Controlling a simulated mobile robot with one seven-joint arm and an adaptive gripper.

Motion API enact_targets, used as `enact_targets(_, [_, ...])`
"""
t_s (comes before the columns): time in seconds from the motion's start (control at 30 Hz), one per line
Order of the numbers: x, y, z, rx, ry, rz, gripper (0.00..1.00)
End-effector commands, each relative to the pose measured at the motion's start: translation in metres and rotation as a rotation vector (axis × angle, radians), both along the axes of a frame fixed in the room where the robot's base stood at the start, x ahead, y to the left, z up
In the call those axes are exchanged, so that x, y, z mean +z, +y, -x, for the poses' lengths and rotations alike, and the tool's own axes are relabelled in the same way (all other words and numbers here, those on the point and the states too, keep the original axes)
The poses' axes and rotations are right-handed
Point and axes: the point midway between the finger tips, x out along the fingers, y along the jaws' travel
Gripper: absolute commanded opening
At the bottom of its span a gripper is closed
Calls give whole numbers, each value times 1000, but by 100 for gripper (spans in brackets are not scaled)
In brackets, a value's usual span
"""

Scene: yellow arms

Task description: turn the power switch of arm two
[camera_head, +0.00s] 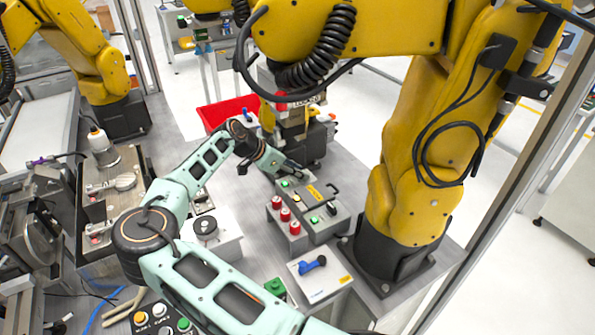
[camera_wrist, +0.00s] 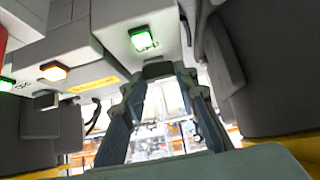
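A grey control box (camera_head: 322,224) with several switches and lit buttons stands on the metal table beside the large yellow arm. My gripper (camera_head: 296,172) is over the box's far end in the head view, where its tips are small and hard to see. A green lit button (camera_wrist: 141,39) is just above the tips, and an orange lit one (camera_wrist: 53,71) is to the left. A small knob (camera_wrist: 45,99) is below the orange light. I cannot tell which switch is arm two's.
Several red buttons (camera_head: 285,214) stand left of the box. A white box with a blue handle (camera_head: 313,264) is nearer. The yellow arm (camera_head: 412,190) rises close on the right. A red bin (camera_head: 228,110) is behind. A white block with a black knob (camera_head: 206,227) is left.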

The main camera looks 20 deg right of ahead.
Motion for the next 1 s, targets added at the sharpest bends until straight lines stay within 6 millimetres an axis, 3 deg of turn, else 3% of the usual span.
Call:
enact_targets(0.13, [0, 0, 0, 0, 0, 0, 3])
enact_targets(0.53, [-1, 1, 1, 69, -2, -3, 3])
enact_targets(1.0, [-3, 1, 5, 360, -5, -7, 3])
